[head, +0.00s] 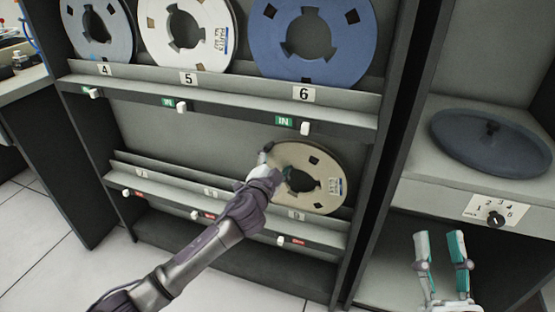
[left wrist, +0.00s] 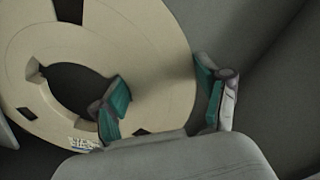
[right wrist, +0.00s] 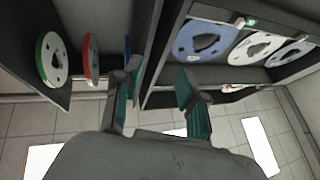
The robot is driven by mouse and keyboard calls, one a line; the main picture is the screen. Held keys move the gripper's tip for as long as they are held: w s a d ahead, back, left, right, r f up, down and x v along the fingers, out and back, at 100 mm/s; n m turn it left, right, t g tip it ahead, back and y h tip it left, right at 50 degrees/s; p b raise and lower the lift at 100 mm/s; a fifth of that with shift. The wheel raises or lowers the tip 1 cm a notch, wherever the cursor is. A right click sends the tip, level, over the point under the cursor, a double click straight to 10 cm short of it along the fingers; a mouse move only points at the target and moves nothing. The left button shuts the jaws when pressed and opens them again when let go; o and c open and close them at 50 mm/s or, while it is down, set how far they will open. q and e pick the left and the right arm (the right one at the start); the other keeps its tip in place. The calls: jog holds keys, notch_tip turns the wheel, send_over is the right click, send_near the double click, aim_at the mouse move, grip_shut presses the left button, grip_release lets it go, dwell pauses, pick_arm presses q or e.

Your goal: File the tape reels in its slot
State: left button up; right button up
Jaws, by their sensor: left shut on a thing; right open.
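A cream tape reel (head: 330,165) stands nearly upright at the right end of the lower shelf, above the slot label 9 (head: 296,214). My left gripper (head: 277,168) is shut on the reel's left part, between its rim and its hub opening. In the left wrist view one finger is at the reel's hub opening and the other is by its outer edge. I cannot tell whether the reel's bottom edge rests in the slot. My right gripper (head: 441,240) is open and empty, low at the right, away from the rack.
The lower shelf (head: 160,175) left of my gripper is bare. A dark disc (head: 490,150) with a knob lies on the right-hand unit.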

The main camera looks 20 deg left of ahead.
pick_arm(q)
jog(key=shift+f+b, duration=0.35)
pick_arm(e)
jog(key=s+r+t, duration=0.1)
jog(key=r+t, duration=0.1)
jog(key=r, duration=0.1)
jog(key=shift+s+d+y, duration=0.1)
jog(key=shift+s+y, duration=0.2)
jog(key=shift+s, duration=0.1)
dwell(0.4)
pick_arm(q)
jog(key=shift+f, duration=0.1)
pick_arm(e)
jog(key=shift+s+r+t, duration=0.15)
jog(key=shift+s+t, duration=0.1)
jog(key=shift+t, duration=0.15)
pick_arm(q)
jog(key=o, duration=1.8)
jog(key=shift+f, duration=0.3)
jog(key=shift+c, duration=1.3)
jog(key=shift+r, duration=0.1)
